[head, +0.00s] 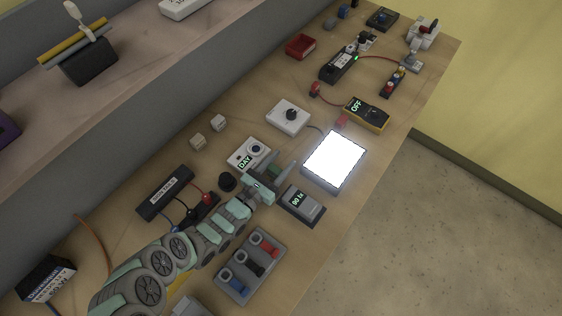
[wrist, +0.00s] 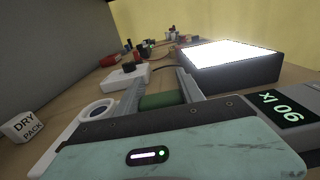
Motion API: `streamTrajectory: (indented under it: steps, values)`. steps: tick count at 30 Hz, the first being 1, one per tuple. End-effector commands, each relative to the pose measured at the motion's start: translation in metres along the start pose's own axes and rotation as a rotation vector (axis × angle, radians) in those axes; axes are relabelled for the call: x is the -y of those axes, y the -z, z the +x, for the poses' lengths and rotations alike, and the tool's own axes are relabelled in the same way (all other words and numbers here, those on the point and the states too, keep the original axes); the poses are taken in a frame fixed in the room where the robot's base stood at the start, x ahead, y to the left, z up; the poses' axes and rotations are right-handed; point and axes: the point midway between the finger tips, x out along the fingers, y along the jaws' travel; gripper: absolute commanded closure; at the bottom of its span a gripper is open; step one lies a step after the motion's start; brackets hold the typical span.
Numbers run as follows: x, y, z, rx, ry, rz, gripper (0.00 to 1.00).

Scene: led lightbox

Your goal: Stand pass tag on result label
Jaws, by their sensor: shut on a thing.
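My gripper (head: 289,167) is low over the bench beside the near-left side of the lit light box. In the wrist view its fingers (wrist: 160,82) are shut on a green piece (wrist: 160,101), which may be the pass tag. Only part of the green piece shows; a bit of it shows in the head view (head: 275,171). I cannot tell whether it touches the bench. I cannot make out a result label in either view.
The lit light box (head: 334,160) is just right of my gripper. A grey meter reading 90 lx (head: 302,205) is close below. A white dial box marked DAY (head: 249,155) and a black knob (head: 228,182) are left. A white knob box (head: 289,117) is beyond.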

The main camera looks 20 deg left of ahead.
Motion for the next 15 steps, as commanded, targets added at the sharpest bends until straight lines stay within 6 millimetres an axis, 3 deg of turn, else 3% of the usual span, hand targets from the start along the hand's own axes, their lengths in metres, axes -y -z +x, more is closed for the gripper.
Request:
streamTrajectory:
  steps: [4,5,12,15]
  values:
    - [-0.0002,0.0037,-0.0001,0.0,0.0,0.0,0.95]
    - [-0.0001,0.0033,0.0,0.0,0.0,0.0,0.54]
    - [0.0002,0.002,0.0001,0.0,0.0,-0.001,0.35]
    - [0.0002,0.002,0.0001,0.0,0.0,-0.001,0.33]
